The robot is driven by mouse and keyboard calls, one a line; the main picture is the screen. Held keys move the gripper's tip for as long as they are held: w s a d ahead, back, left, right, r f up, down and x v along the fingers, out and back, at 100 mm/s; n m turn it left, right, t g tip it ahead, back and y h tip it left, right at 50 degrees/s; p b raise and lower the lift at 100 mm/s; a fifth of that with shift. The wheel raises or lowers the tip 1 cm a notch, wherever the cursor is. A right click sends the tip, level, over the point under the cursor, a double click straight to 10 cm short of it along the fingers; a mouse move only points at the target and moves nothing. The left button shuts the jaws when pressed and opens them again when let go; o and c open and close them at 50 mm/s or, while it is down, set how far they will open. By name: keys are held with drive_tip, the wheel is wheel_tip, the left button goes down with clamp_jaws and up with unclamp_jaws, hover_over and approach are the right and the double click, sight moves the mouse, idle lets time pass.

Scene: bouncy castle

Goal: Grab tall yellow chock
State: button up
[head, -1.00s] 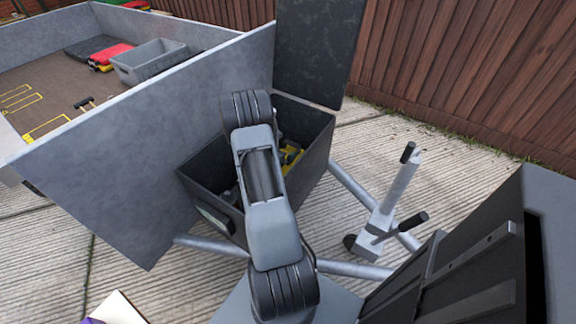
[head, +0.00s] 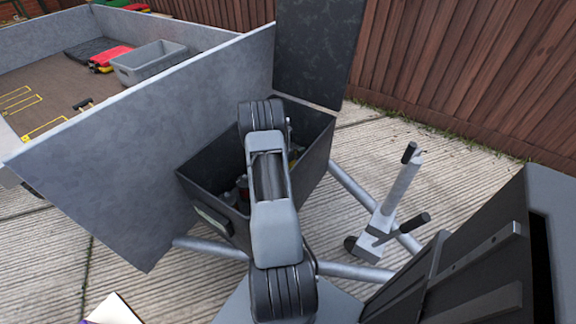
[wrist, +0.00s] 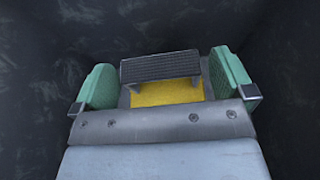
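The yellow chock (wrist: 165,93) shows in the wrist view as a yellow surface low between my fingers, with a dark grey ridged piece (wrist: 160,66) across its far side. I cannot tell whether that piece belongs to the chock, nor how tall the chock is. My gripper (wrist: 164,84) is open, its two green-padded fingers on either side of the yellow surface. Contact cannot be told.
The dark box (head: 318,160) has its lid raised at the back, and its walls surround my gripper closely. Greyish items (head: 241,186) lie in its left part. A grey trailer wall (head: 150,140) stands to the left, a jockey stand (head: 398,195) to the right.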

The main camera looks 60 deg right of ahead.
drive_tip(key=shift+r, duration=0.1)
drive_tip(key=c, duration=1.6)
